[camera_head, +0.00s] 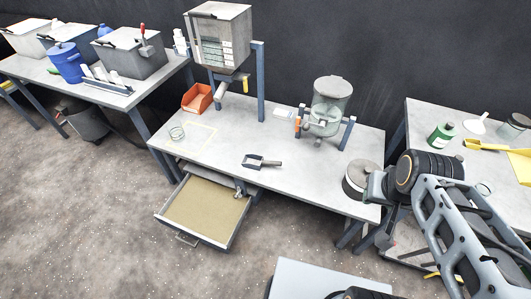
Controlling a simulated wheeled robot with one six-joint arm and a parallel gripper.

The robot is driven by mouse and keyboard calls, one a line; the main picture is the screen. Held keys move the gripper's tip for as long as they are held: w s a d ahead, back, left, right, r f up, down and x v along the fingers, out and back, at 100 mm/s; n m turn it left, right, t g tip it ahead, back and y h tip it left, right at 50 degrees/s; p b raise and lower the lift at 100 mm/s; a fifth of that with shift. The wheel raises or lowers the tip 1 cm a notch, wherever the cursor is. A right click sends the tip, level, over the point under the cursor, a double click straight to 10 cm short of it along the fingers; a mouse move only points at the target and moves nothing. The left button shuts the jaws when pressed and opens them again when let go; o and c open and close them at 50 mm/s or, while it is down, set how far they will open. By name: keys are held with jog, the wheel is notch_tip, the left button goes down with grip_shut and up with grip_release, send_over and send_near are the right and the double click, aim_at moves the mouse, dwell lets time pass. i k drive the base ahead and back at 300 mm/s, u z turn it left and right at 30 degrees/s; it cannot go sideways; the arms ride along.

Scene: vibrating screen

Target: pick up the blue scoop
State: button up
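A small dark grey-blue scoop (262,161) lies on the middle table (215,155), near its front edge. Its colour is hard to tell at this size; no clearly bright blue scoop shows. My arm reaches in from the lower right. My gripper (384,238) is at the right end of the middle table, near the front right corner and well to the right of the scoop. It is small and partly hidden by my arm, so its fingers cannot be made out.
An open drawer (180,237) juts out below the table. A hopper machine (222,35), orange bin (197,98), grey-green vessel (330,103) and round sieve-like piece (357,181) stand on the table. A yellow scoop (486,145) lies on the right table. Tabletop around the dark scoop is clear.

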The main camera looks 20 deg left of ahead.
aim_at(254, 162)
jog(key=u, duration=0.3)
jog(key=i, duration=0.65)
jog(key=u, duration=1)
jog(key=i, duration=0.45)
jog(key=u, duration=0.55)
